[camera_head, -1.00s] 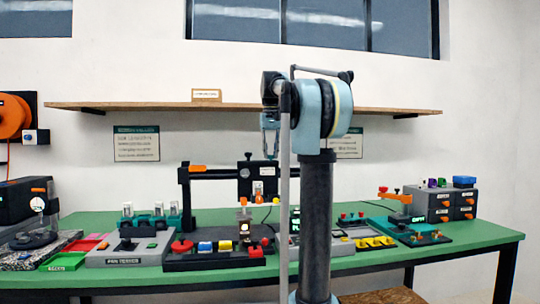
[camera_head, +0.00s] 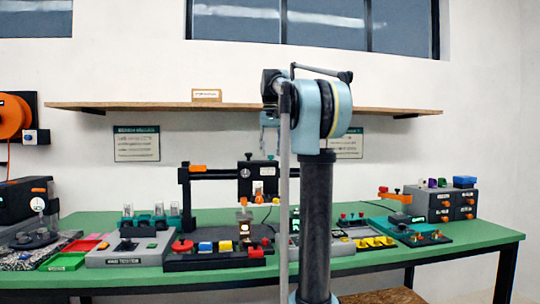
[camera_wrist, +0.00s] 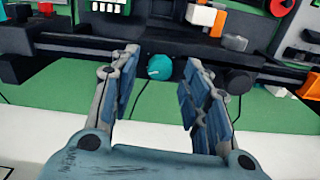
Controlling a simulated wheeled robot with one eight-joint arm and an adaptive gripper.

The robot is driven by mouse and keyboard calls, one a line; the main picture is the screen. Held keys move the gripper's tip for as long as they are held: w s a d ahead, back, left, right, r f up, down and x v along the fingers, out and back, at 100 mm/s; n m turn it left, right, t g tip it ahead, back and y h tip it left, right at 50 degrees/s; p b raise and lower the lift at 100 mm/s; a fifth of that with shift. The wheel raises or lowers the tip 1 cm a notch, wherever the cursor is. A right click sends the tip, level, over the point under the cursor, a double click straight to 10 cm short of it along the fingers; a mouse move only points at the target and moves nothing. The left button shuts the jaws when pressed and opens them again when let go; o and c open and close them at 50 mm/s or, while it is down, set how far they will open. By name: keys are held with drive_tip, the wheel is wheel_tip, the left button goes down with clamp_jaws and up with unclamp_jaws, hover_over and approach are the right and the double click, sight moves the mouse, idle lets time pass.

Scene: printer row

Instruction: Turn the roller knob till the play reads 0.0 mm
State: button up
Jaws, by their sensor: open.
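A round teal knob (camera_wrist: 159,67), which looks like the roller knob, sits on the dark crossbar (camera_wrist: 95,47) in the wrist view. My gripper (camera_wrist: 166,62) is open, with one finger on each side of the knob in the picture. No contact shows, and the height gap is hard to judge. In the head view my gripper (camera_head: 270,148) points down above the carriage (camera_head: 258,178) of the black gantry. A small dial (camera_head: 244,173) is on the carriage. No play value is legible.
A green bench (camera_head: 455,236) carries a row of devices under a wooden shelf (camera_head: 150,106). Grey drawers (camera_head: 465,204) are at the right. An orange block (camera_wrist: 297,82) is on the crossbar.

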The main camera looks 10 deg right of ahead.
wheel_tip(320, 180, up, 11)
idle(0.5)
idle(0.4)
